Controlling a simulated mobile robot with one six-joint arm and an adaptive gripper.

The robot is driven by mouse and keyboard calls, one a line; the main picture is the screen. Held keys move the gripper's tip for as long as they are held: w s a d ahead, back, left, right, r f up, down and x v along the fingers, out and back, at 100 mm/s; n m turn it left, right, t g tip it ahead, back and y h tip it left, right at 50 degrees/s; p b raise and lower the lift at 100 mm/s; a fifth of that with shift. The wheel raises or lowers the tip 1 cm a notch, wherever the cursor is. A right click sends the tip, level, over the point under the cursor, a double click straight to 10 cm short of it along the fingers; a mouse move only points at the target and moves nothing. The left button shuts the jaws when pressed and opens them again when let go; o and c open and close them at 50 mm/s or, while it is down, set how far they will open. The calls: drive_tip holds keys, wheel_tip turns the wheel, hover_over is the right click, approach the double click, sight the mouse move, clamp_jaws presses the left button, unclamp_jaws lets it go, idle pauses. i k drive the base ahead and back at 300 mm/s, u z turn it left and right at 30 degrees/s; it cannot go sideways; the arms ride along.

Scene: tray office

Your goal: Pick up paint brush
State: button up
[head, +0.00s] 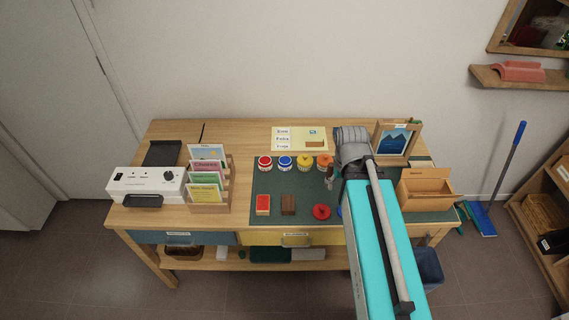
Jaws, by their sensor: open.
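I cannot make out a paint brush in the head view; it may be hidden behind my arm or too small to tell.
Lidded jars, red (265,163), blue (285,163), yellow (305,163) and orange (325,162), line the mat's back. A red-topped block (263,204), a brown block (288,204) and a red disc (321,211) lie in front. A picture frame (396,140) and wooden box (425,190) stand right.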

sight(330, 166)
drive_tip(key=z, duration=0.5)
drive_tip(key=k, duration=1.35)
drive_tip(key=z, duration=0.35)
drive_tip(key=i, duration=0.95)
drive_tip(key=u, duration=0.35)
